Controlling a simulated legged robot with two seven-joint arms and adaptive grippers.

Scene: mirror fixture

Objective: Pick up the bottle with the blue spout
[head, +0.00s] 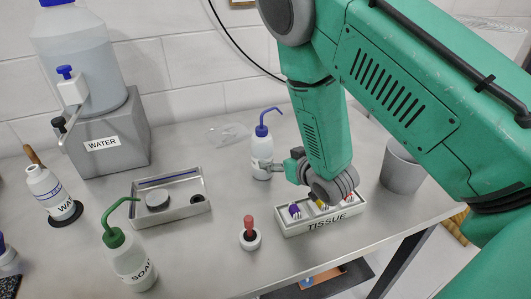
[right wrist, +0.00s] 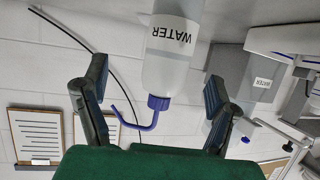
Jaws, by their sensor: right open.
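The bottle with the blue spout (head: 261,152) is white and stands upright on the steel table, at the middle of the head view. In the right wrist view the bottle (right wrist: 172,65) appears upside down, its WATER label showing and its bent blue spout toward the palm. My right gripper (head: 277,167) is open beside the bottle's right side in the head view. In the wrist view my right gripper's fingers (right wrist: 155,78) lie on either side of the bottle, with gaps visible. Part of the gripper is hidden by my own wrist. My left gripper is not in view.
A TISSUE tray (head: 322,219) stands below my right wrist, with a grey bin (head: 402,168) to its right. A red-topped dropper bottle (head: 249,235), metal tray (head: 181,213) and green-spouted SOAP bottle (head: 129,262) stand left. A WATER dispenser (head: 112,143) is at back left.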

